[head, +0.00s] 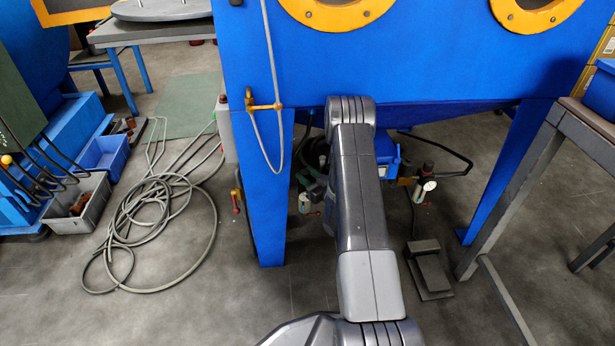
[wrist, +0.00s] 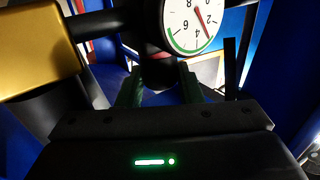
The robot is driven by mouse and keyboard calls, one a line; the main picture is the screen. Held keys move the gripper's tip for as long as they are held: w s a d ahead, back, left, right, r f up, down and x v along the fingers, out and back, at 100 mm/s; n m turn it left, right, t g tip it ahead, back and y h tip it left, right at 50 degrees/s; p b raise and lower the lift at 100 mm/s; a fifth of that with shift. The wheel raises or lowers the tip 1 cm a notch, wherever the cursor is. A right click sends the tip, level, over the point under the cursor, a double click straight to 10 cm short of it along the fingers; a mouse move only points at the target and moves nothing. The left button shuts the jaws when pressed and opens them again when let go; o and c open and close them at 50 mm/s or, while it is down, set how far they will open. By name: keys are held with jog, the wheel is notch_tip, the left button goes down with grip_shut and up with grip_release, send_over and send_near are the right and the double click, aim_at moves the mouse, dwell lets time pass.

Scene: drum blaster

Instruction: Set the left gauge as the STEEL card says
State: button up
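In the wrist view a white round gauge (wrist: 183,22) shows upside down and cut by the top edge. Its red needle appears to lie between 2 and 4, and a green band runs along its rim. My gripper (wrist: 160,82) has its fingers apart, one on each side of a dark rounded knob (wrist: 157,69) beside the gauge. I see no clear contact. In the head view a left gauge (head: 305,203) and a right gauge (head: 424,190) show small under the blue cabinet. I see no STEEL card.
The blue cabinet leg (head: 267,195) stands left of the arm. A foot pedal (head: 428,269) lies at right, and a coiled hose (head: 150,230) lies on the floor at left.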

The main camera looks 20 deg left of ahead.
jog(key=shift+c, duration=1)
jog(key=shift+s+a+m+t, duration=0.1)
jog(key=shift+m+t, duration=0.2)
jog(key=shift+t, duration=0.1)
jog(key=m+t+h, duration=0.2)
jog(key=t, duration=0.1)
jog(key=shift+s+a, duration=0.15)
jog(key=shift+s+a+m+t+h, duration=0.15)
jog(key=shift+m+t+h, duration=2.2)
jog(key=shift+h, duration=0.45)
jog(key=shift+m+h, duration=0.25)
jog(key=shift+h, duration=0.05)
jog(key=o, duration=1)
jog(key=shift+c, duration=0.2)
